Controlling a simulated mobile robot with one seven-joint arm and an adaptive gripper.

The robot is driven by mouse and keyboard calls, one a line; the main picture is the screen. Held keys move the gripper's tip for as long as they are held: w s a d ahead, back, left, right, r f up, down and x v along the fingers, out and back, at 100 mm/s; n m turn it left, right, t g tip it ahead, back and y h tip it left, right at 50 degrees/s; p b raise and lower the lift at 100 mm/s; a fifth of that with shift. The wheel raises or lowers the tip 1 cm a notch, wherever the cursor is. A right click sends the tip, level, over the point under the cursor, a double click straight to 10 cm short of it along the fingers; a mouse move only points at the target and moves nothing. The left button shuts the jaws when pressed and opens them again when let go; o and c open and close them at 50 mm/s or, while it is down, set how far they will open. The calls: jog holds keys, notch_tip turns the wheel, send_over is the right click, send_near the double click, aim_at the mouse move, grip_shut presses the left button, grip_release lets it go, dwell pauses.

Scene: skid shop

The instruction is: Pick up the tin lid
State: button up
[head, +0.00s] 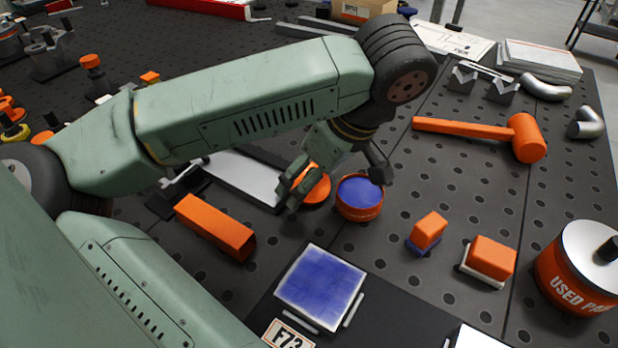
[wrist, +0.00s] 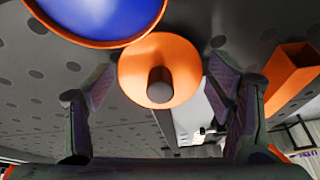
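The tin lid (head: 318,192) is a round orange disc lying beside the open orange tin (head: 358,211), partly hidden by a finger of my gripper in the head view. In the wrist view the lid (wrist: 135,66) faces me, with a dark round knob (wrist: 160,84) at its middle. My gripper (head: 337,191) is open and empty above the bench. In the wrist view its two fingers stand wide apart on either side of the lid (wrist: 185,60), apart from it. The blue-filled tin (wrist: 96,45) shows at the top left there.
An orange square tube (head: 214,226) lies left of the lid, a blue pad (head: 320,287) in front. Two orange blocks (head: 429,230) (head: 492,257) and a used-pad can (head: 575,280) stand right. An orange mallet (head: 470,130) lies behind. Bench between these is clear.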

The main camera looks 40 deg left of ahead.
jog(key=c, duration=0.7)
